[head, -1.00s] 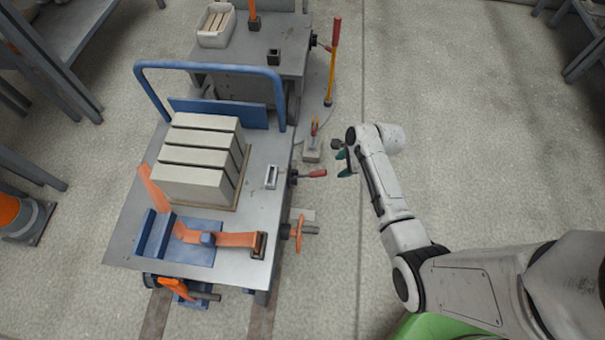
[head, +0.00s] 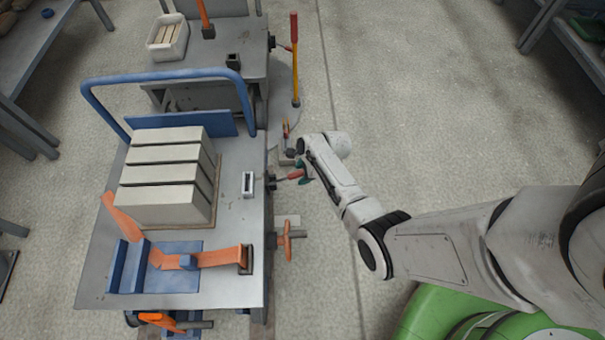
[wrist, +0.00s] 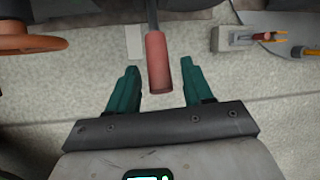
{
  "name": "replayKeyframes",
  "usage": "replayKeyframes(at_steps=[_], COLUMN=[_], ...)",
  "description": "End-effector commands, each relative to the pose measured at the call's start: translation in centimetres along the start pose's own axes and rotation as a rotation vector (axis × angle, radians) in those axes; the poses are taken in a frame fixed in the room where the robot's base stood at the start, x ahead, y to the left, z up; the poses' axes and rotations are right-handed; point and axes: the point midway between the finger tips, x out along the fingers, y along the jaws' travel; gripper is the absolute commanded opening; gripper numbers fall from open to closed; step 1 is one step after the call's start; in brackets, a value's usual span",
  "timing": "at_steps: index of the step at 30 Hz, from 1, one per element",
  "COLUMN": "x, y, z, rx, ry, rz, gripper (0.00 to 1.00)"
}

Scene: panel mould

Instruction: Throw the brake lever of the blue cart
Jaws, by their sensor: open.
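The blue cart (head: 228,292) has a grey deck and a blue push handle, and stands left of centre in the head view. A lever with a red grip (head: 293,174) sticks out from its right side. My gripper (head: 303,172) is open at the end of this lever. In the wrist view the red grip (wrist: 157,62) reaches between the two green fingers of my gripper (wrist: 161,74), with a gap on both sides.
An orange handwheel (head: 287,241) sits on the same cart side, nearer me. A small floor box with a red lever (head: 287,140) stands just beyond my gripper. A yellow pole with a red top (head: 295,65) stands farther back.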

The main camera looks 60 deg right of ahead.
Motion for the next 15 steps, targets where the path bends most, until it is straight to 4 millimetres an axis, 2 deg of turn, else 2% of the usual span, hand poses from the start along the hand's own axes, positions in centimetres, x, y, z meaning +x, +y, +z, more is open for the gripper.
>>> replayKeyframes(at_steps=[8,15], x=[0.07,0.07], y=[-0.03,-0.03], z=[0.02,0.02], rx=[-0.001,-0.001], ry=[0.0,0.0], rz=[-0.001,-0.001], gripper=[0.51,0.28])
